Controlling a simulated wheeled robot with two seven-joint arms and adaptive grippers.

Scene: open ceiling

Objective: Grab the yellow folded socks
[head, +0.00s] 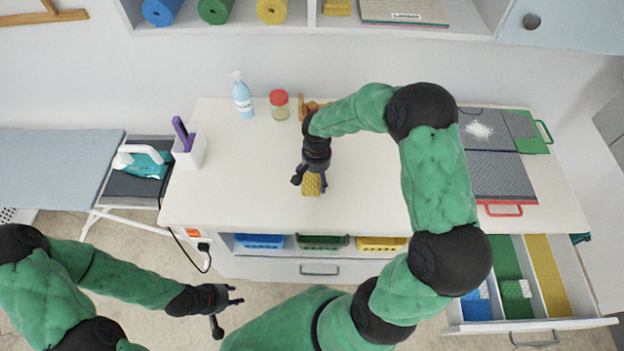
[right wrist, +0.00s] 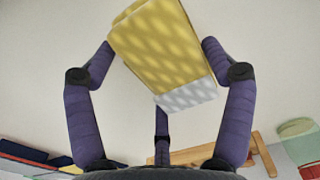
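The yellow folded socks (head: 312,185), patterned and with a pale grey-white band, are near the front middle of the white counter (head: 240,180). My right gripper (head: 311,182) is directly above them, pointing down. In the right wrist view the socks (right wrist: 165,45) sit tilted between its purple fingertips (right wrist: 159,52), which are at or very close to both sides. I cannot tell whether the fingers press on them, or whether the socks rest on the counter. My left gripper (head: 228,310) is open and empty, low in front of the counter at the left.
A spray bottle (head: 243,98), a red-lidded jar (head: 279,104) and a wooden item (head: 312,107) stand behind. A white holder (head: 189,152) is at the left. Grey mats (head: 500,178) lie at the right, above an open divided drawer (head: 533,323). The counter left of the socks is clear.

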